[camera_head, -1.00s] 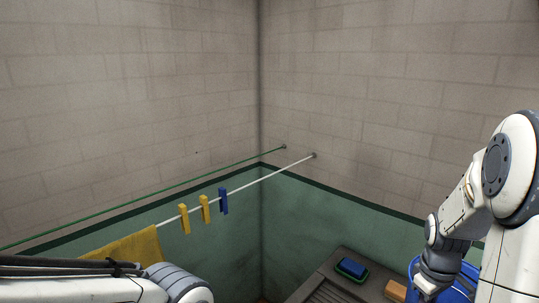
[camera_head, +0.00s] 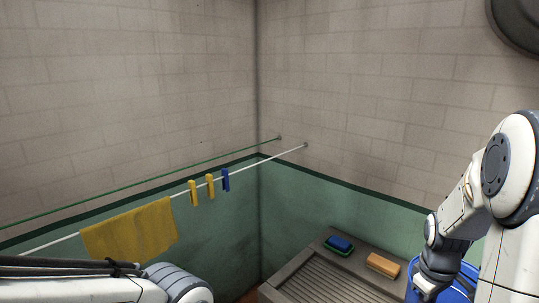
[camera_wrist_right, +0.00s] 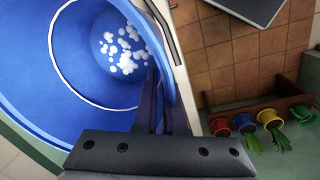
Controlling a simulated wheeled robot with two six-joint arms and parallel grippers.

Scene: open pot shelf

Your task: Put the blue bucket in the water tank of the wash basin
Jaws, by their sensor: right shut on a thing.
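The blue bucket (camera_head: 411,291) shows at the lower right of the head view, mostly behind my right arm. In the right wrist view the bucket (camera_wrist_right: 35,62) fills the left side, with white foam or spots on its inside bottom. My right gripper (camera_wrist_right: 160,92) is shut on the bucket's rim. The grey wash basin (camera_head: 330,284) stands in the corner, and its ridged washboard part shows. The basin's water tank cannot be made out. My left arm enters at the lower left, with its gripper out of view.
On the basin's back ledge lie a blue sponge (camera_head: 340,242) in a green dish and a tan block (camera_head: 383,265). Clotheslines with a yellow cloth (camera_head: 130,232) and pegs (camera_head: 209,186) cross on the left. Small colored pots (camera_wrist_right: 267,117) stand in a wooden tray on the floor.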

